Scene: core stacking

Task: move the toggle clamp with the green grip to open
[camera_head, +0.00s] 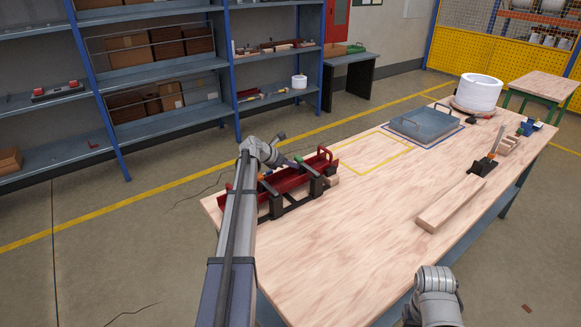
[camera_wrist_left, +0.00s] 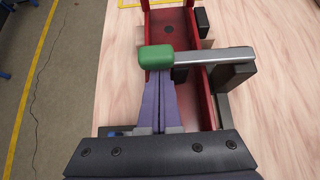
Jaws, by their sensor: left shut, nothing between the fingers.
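The toggle clamp's green grip (camera_wrist_left: 156,57) shows in the left wrist view, at the left end of a grey metal lever (camera_wrist_left: 215,57). The lever lies across a red trough fixture (camera_wrist_left: 172,22) toward a dark bracket on the right. My left gripper (camera_wrist_left: 159,76) has its purple fingers together and empty, with the tips right at the near side of the grip; I cannot tell whether they touch it. In the head view my left gripper (camera_head: 294,162) is over the red fixture (camera_head: 319,162), hiding part of it. My right gripper is out of view.
The fixture stands on a wooden workbench (camera_head: 350,225) near its left edge. A wooden beam (camera_head: 450,203), a grey tray (camera_head: 425,125) and a white drum (camera_head: 478,92) are farther right. A yellow outlined area of the bench behind the fixture is clear.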

